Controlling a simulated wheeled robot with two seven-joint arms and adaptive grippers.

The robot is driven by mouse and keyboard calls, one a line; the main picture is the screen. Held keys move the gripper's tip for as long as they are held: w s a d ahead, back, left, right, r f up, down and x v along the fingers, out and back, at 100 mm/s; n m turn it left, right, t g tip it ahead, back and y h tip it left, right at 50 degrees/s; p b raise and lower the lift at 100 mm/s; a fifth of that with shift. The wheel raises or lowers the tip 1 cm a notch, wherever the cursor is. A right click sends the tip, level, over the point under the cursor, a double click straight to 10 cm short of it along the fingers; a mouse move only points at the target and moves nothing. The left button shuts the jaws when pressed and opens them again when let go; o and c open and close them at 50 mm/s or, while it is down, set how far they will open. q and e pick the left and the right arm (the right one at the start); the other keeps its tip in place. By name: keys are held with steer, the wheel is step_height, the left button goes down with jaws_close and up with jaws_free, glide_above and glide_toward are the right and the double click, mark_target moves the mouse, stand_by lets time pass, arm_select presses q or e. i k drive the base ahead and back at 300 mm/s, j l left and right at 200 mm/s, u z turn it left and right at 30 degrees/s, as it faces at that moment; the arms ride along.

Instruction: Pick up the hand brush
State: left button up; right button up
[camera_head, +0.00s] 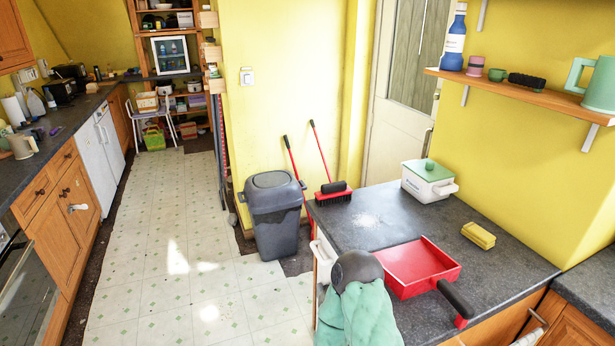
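A red and black brush (334,193) shows at the far left corner of the grey countertop (395,220). A red stick rises behind it, and I cannot tell whether the two are joined. A smaller dark brush (526,81) lies on the wooden wall shelf at the upper right, between a pink cup and a green mug. I cannot tell for sure which is the hand brush. A red dustpan (418,267) with a black handle lies on the countertop, its handle towards the front right. Neither of my grippers is in view.
A white powdery patch (367,219), a yellow block (478,235) and a white box with green lid (429,182) are on the countertop. A dark rounded object (357,268) and green cloth (358,318) sit at its front left. A grey bin (272,215) stands beyond; the left floor is clear.

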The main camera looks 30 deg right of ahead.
mark_target(332, 192)
steer(key=i+j+z, duration=0.15)
steer(key=i+z, duration=0.35)
steer(key=i, duration=0.15)
steer(key=i+j+z, duration=0.45)
steer(key=i, duration=0.2)
steer(key=i+j+z, duration=0.5)
steer(key=i+j, duration=0.05)
steer(key=j, duration=0.05)
